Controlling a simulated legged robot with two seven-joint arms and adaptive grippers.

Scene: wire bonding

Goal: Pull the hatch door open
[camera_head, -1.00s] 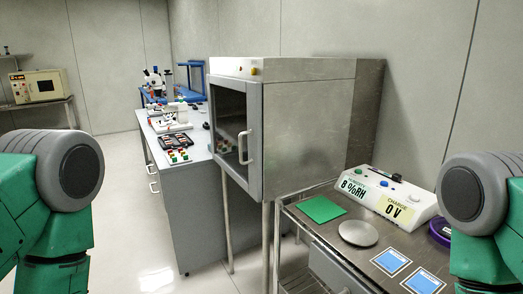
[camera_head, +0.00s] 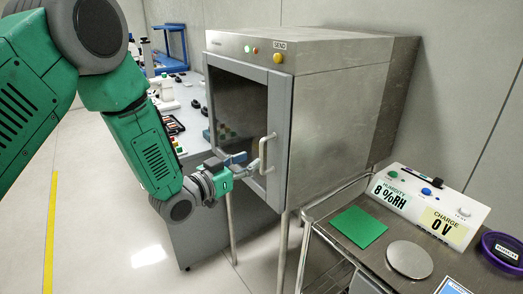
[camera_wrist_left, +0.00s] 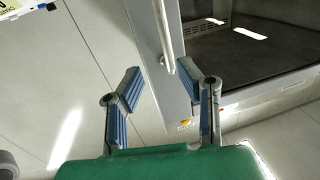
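The hatch door (camera_head: 278,125) is the grey framed front of a steel cabinet, with a dark window and a pale vertical bar handle (camera_head: 263,152) on its right side. The door looks shut. My left gripper (camera_head: 245,165) is just left of the handle's lower part. In the left wrist view, my left gripper (camera_wrist_left: 160,70) has its two blue-padded fingers spread apart. The handle (camera_wrist_left: 164,32) shows there with its lower end near the gap between the fingertips; I cannot tell whether they touch. My right gripper is out of view.
The steel cabinet (camera_head: 340,110) stands on thin legs. At right, a metal cart (camera_head: 335,262) carries a green square (camera_head: 358,227), a round plate (camera_head: 409,259) and a meter box (camera_head: 430,205). A bench (camera_head: 192,140) stands behind my left arm. The floor at left is open.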

